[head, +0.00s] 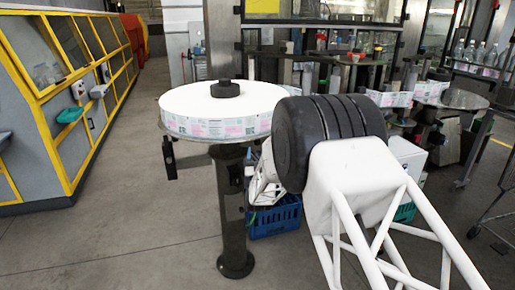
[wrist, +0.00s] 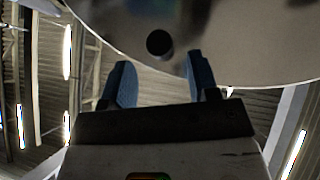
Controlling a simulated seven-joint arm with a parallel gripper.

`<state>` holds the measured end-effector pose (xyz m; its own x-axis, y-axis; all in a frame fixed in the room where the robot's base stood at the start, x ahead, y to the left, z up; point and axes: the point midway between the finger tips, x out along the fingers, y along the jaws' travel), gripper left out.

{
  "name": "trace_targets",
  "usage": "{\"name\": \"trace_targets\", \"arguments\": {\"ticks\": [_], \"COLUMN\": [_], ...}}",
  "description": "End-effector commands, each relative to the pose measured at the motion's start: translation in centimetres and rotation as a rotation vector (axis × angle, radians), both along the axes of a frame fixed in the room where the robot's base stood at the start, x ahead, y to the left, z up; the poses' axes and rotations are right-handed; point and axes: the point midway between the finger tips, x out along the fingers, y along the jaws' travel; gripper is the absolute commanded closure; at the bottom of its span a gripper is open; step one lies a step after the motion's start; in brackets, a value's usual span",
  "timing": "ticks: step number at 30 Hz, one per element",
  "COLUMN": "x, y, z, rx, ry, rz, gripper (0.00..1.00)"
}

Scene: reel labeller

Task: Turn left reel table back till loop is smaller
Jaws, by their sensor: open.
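The left reel table (head: 226,145) stands on a dark pedestal left of centre in the head view. A white reel (head: 200,98) with a label-printed rim lies on it, with a black hub (head: 225,89) on top. In the wrist view my gripper (wrist: 158,82) is open, its two blue-padded fingers apart with nothing between them. Beyond the fingertips is a large pale disc (wrist: 235,45) with a dark round spot; I cannot tell whether they touch it. In the head view I cannot make out the fingers. The label loop is hidden there behind my arm.
A blue crate (head: 276,219) stands on the floor right of the pedestal. The labelling machine (head: 345,55) is behind, with label web (head: 390,98) on its right part. A grey and yellow cabinet (head: 60,90) lines the left. The floor between is clear.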

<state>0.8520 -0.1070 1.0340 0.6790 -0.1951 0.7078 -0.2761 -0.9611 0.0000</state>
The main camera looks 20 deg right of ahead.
Motion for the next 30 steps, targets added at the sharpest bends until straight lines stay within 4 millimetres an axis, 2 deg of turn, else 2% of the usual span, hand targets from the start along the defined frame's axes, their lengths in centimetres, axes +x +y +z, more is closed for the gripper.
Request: {"name": "trace_targets", "arguments": {"ticks": [6,12,30], "x": [-1.9,-2.9,-3.0], "y": [0.6,0.8,0.9], "z": [-2.0,-3.0,-3.1], "rx": [0.001,0.000,0.000], "ry": [0.002,0.001,0.001], "rz": [0.000,0.000,0.000], "gripper": [0.45,0.45,0.45]}}
